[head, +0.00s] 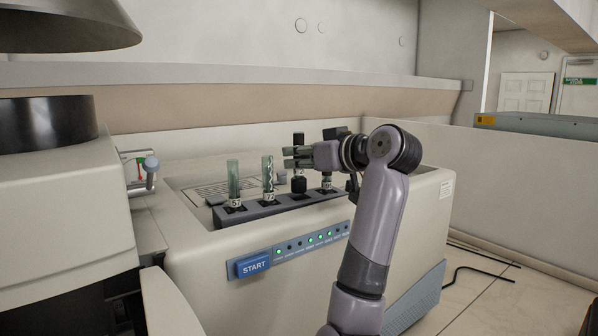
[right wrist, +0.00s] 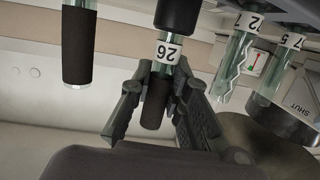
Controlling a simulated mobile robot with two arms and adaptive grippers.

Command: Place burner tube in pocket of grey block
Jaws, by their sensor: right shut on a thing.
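A burner tube labelled 26 (right wrist: 167,52) is held upright by my right gripper (right wrist: 165,72). It has a black sleeve at its top and a dark section at its lower end. In the head view the right gripper (head: 291,157) is shut around the tube (head: 299,184), with the black top showing above the fingers. The lower end is over the grey block (head: 250,213), between two other tubes. I cannot tell whether it is in the pocket or just above it. The left gripper is not in view.
Glass tubes (head: 233,180) and (head: 268,174) stand in the block to the left. Another tube (head: 327,181) stands to the right, partly behind my arm. The START button (head: 253,265) and a row of lights are on the machine's front. A lever (head: 150,165) is at left.

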